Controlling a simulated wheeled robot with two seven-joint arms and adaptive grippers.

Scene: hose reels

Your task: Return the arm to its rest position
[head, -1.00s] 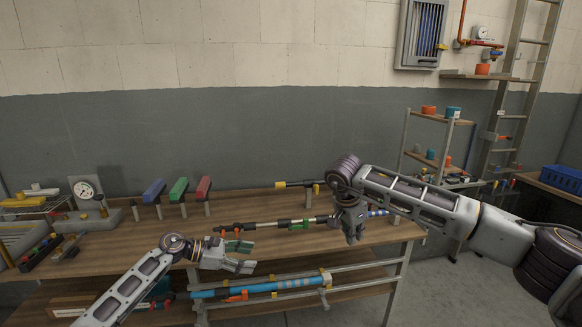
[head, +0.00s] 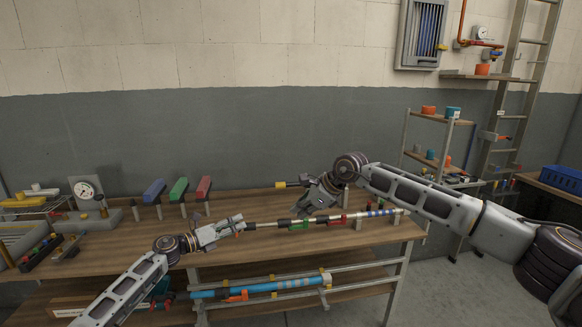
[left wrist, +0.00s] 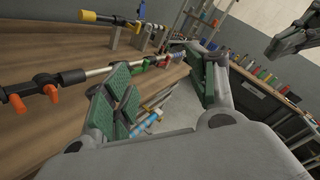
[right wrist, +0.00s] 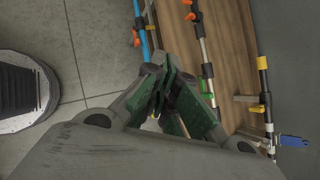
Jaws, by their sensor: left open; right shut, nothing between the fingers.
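My left gripper (head: 238,224) is over the wooden bench, in front of the left end of a jointed rod (head: 270,223). In the left wrist view its green-padded fingers (left wrist: 165,92) stand well apart, with nothing held between them. My right gripper (head: 304,208) hangs from the right arm, over the middle of the bench and in front of the rod as the head camera sees it. In the right wrist view its fingertips (right wrist: 163,78) meet with nothing between them. Whether either gripper touches the rod cannot be told.
The bench (head: 350,235) carries blue, green and red blocks (head: 178,190) on posts and a gauge (head: 84,190) at left. A blue tube (head: 260,289) lies on the rack below. A shelf stand (head: 440,135) and ladder (head: 520,75) stand at right. Open floor lies front right.

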